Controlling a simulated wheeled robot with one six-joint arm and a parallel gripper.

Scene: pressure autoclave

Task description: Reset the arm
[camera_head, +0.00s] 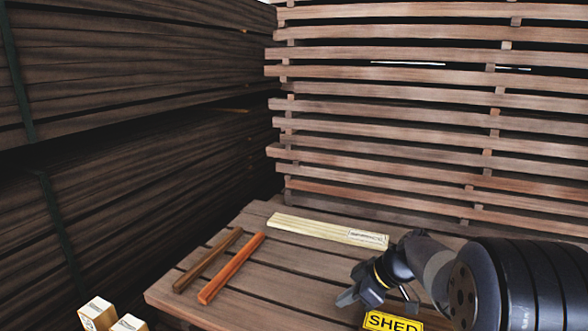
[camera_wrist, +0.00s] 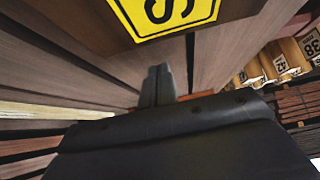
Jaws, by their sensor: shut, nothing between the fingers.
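My gripper (camera_head: 347,298) is low over the right part of the slatted wooden table (camera_head: 290,285) in the head view, beside a yellow sign (camera_head: 392,321) with black letters reading SHED. In the wrist view my gripper (camera_wrist: 158,72) shows its two dark fingers together with nothing between them. Part of the yellow sign (camera_wrist: 165,15) shows close by at the top of the wrist view. My arm comes in from the right in the head view. I cannot tell whether the gripper touches the sign or the table.
A pale bundle of strips (camera_head: 325,230) lies at the table's back. A brown stick (camera_head: 208,260) and an orange-red stick (camera_head: 232,268) lie at its left. Small wooden blocks (camera_head: 98,315) stand at the lower left. Stacked boards (camera_head: 130,70) and spaced planks (camera_head: 420,110) rise behind.

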